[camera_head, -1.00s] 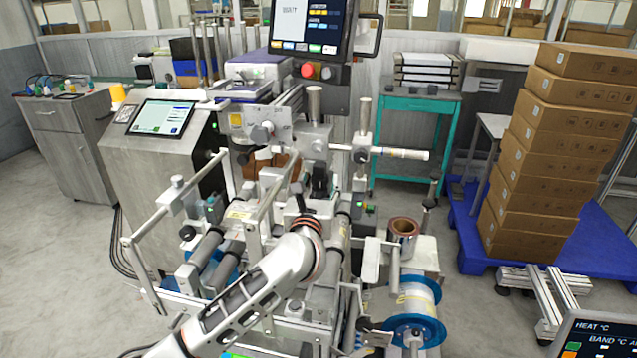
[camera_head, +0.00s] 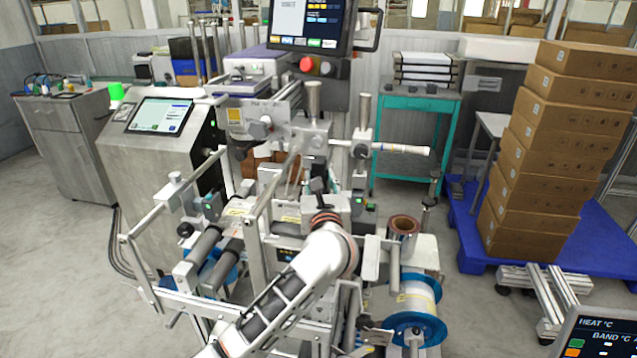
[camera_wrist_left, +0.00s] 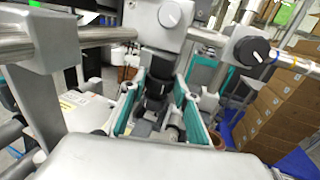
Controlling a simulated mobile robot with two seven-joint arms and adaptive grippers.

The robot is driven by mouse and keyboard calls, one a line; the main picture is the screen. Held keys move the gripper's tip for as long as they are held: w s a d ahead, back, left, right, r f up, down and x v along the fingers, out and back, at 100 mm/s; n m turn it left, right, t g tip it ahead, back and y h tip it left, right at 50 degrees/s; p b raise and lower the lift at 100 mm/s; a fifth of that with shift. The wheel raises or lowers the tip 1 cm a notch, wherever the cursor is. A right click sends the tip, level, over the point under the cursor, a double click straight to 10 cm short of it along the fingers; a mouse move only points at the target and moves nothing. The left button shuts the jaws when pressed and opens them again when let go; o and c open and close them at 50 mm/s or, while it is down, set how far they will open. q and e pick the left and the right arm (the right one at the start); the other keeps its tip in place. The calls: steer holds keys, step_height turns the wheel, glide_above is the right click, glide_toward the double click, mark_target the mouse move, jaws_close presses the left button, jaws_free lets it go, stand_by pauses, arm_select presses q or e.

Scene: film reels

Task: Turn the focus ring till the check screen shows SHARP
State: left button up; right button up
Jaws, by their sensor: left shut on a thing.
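My left gripper (camera_head: 318,192) reaches into the middle of the reel machine, its fingers mostly hidden by my own wrist. In the left wrist view its two teal-lined fingers (camera_wrist_left: 160,92) stand on either side of a dark, stepped cylinder, which I take for the focus ring (camera_wrist_left: 156,88), and are shut on it. Which screen is the check screen is unclear. A large monitor (camera_head: 312,22) hangs at the top, cut off by the frame; a tilted display (camera_head: 160,116) sits on the left console. I can read SHARP on neither. My right gripper is not in view.
Metal rods and rollers (camera_head: 210,247) crowd the left of the gripper. A copper-coloured roll (camera_head: 403,226) and a blue-flanged reel (camera_head: 415,322) stand to its right. Stacked cartons (camera_head: 565,150) rest on a blue pallet (camera_head: 470,225). A HEAT panel (camera_head: 600,338) fills the lower right corner.

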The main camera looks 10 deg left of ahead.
arm_select(q)
steer(key=shift+r+n+y, duration=0.1)
steer(key=shift+n+y, duration=0.2)
steer(key=shift+y, duration=0.1)
steer(key=o, duration=1.1)
step_height(320, 180, up, 10)
